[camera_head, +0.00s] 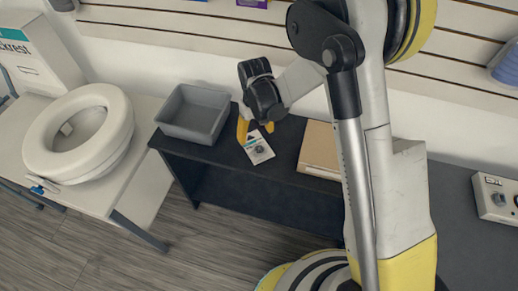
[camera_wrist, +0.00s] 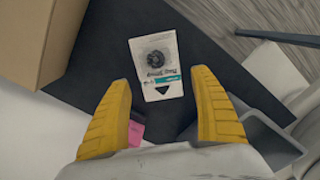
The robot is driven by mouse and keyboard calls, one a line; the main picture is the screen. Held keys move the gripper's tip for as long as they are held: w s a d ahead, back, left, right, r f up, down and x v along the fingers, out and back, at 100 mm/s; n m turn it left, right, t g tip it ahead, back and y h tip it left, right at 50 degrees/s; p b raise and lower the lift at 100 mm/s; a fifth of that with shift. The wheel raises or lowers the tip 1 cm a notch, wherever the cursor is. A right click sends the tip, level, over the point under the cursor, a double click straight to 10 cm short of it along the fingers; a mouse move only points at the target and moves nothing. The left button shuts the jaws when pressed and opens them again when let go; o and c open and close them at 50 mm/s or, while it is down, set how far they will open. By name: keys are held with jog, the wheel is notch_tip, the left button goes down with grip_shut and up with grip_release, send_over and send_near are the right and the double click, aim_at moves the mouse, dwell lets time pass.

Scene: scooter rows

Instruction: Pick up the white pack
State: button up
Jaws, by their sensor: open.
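The white pack (camera_head: 259,149) lies flat on a dark table, close to its front edge. It is a small flat pack with a dark round picture and a green stripe. In the wrist view the white pack (camera_wrist: 156,66) lies ahead of the fingertips, between their lines. My gripper (camera_head: 255,129) is above the table just behind the pack, pointing down. In the wrist view its two yellow fingers (camera_wrist: 162,90) are spread apart with nothing held between them. I cannot tell the exact height of the fingertips over the pack.
A grey bin (camera_head: 194,113) stands left of the pack and a cardboard box (camera_head: 319,155) right of it. A pink item (camera_wrist: 136,133) shows near the left finger. A white toilet seat (camera_head: 78,133) rests on another table at left. A control box (camera_head: 496,199) sits far right.

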aim_at(258, 145)
jog(key=f+b, duration=0.1)
jog(key=f, duration=0.1)
jog(key=f+b, duration=0.1)
jog(key=f, duration=0.1)
jog(key=f+b, duration=0.1)
jog(key=f, duration=0.1)
jog(key=shift+s+d+f, duration=0.25)
jog(key=shift+d, duration=0.1)
jog(key=shift+r, duration=0.1)
jog(key=c, duration=1.3)
